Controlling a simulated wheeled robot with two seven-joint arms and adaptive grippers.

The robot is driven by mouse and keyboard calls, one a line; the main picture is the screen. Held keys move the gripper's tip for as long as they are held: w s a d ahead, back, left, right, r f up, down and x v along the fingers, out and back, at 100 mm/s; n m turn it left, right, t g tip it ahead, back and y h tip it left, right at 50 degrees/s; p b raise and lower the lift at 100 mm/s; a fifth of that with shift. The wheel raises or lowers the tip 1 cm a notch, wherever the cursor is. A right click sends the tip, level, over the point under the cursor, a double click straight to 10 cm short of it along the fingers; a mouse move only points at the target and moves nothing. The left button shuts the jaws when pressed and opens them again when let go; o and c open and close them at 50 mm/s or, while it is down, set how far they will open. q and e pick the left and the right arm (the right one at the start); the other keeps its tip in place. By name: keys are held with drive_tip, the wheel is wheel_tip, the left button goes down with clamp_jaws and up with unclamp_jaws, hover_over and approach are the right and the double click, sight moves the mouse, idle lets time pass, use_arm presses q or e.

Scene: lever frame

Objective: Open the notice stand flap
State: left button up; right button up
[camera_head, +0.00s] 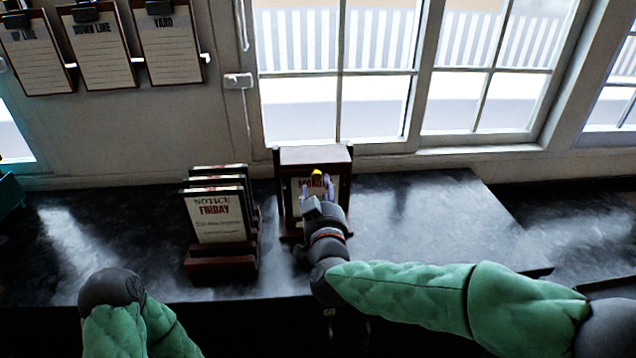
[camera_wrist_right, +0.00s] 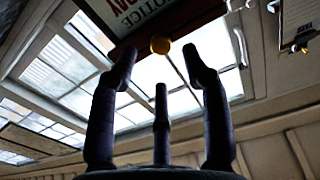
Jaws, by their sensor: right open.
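The notice stand (camera_head: 342,156) is a dark wooden box-like frame on the black counter, below the window. Its flap carries a white notice with red print, largely hidden behind my right gripper (camera_head: 317,187). A round yellow knob (camera_head: 317,173) shows just above the gripper. In the right wrist view, the knob (camera_wrist_right: 160,45) sits at the lower edge of the notice board (camera_wrist_right: 165,15), between the spread fingertips of the right gripper (camera_wrist_right: 160,75). The fingers are open, and I see no clear contact with the knob. The left arm shows at the lower left, but its gripper does not.
A wooden rack (camera_head: 222,265) of notice cards, the front one reading "NOTICE FRIDAY", stands close left of the stand. Clipboards (camera_head: 103,45) hang on the wall at upper left. The counter (camera_head: 420,215) right of the stand is clear.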

sight(317, 177)
drive_tip(key=shift+w, duration=2.1)
clamp_jaws()
